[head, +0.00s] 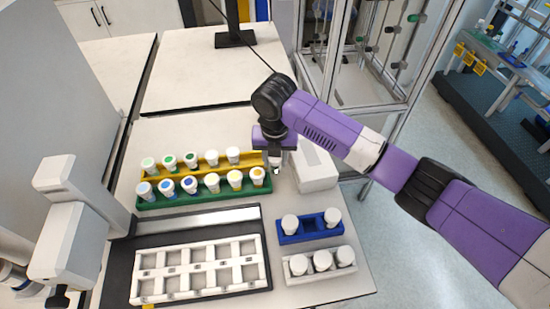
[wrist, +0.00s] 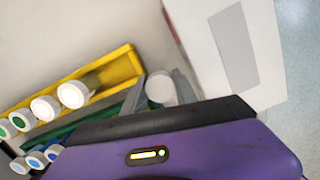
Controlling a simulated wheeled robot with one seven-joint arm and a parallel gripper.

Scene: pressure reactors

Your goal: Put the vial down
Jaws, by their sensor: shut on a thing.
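In the wrist view, my gripper (wrist: 158,95) is shut on a vial, whose white cap (wrist: 160,87) shows between the fingers. The vial's lower part is hidden in the wrist view, and I cannot tell how high it is held. The yellow rack (head: 250,158) holds several white-capped vials and has bare room at its right end. The green rack (head: 208,197) in front of it holds several capped vials along its length.
A white box (head: 318,176) stands just right of my gripper. A blue rack (head: 312,236) holds two vials with an empty middle place. A white rack (head: 322,276) holds three vials. A white grid holder (head: 196,269) looks empty. Bare table lies behind the racks.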

